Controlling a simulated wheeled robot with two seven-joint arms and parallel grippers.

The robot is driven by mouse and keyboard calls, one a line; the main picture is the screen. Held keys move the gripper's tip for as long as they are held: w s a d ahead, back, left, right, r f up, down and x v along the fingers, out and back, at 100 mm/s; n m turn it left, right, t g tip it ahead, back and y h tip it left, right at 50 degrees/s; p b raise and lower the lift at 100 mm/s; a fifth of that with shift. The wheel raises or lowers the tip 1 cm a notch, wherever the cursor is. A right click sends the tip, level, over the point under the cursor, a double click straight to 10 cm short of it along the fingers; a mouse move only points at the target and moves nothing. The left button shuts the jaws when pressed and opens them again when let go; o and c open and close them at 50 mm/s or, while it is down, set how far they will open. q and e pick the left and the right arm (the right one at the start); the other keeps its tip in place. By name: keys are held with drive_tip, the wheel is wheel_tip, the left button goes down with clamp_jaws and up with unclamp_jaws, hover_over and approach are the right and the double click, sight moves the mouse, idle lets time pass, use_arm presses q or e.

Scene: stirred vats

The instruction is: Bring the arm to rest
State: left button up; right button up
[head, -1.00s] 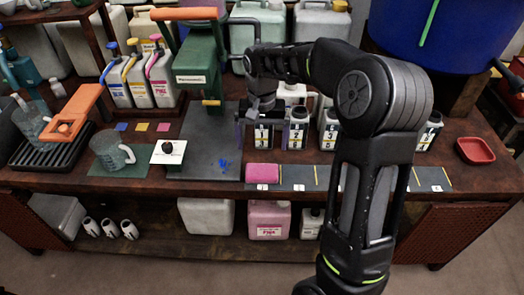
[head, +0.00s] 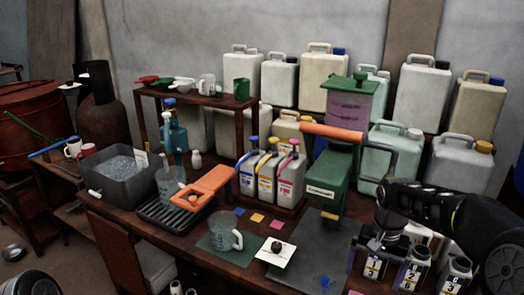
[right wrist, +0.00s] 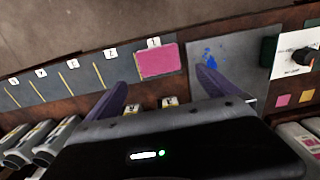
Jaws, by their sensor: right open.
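My right gripper (head: 378,254) is open at the lower right of the head view, just over the numbered black-and-white bottles (head: 412,270). In the right wrist view its two purple fingers (right wrist: 160,90) stand wide apart with nothing held between them. Beyond the fingers lie a pink sponge (right wrist: 158,61) and the dark grey mat with a blue smear (right wrist: 218,58). My right arm comes in from the right edge of the head view. My left gripper is not in view.
Close to the right gripper stands a green dispenser (head: 327,180) with an orange handle. Large canisters (head: 423,95) line the back.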

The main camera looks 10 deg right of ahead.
drive_tip(key=s+a+f+n+y+p, duration=0.35)
drive_tip(key=a+f+p, duration=0.65)
drive_tip(key=a, duration=0.6)
use_arm(q)
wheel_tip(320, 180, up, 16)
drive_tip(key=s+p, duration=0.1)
drive_tip(key=p, duration=0.6)
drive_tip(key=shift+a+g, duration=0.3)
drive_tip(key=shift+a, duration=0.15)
use_arm(e)
drive_tip(key=s+a+f+n, duration=0.1)
drive_tip(key=s+a+f, duration=0.1)
drive_tip(key=s+a, duration=0.4)
drive_tip(key=s+a+f+n, duration=0.1)
drive_tip(key=s+a, duration=0.5)
drive_tip(key=s, duration=0.6)
drive_tip(key=shift+s+a+f, duration=0.25)
drive_tip(key=shift+a+f, duration=0.05)
drive_tip(key=shift+f, duration=0.55)
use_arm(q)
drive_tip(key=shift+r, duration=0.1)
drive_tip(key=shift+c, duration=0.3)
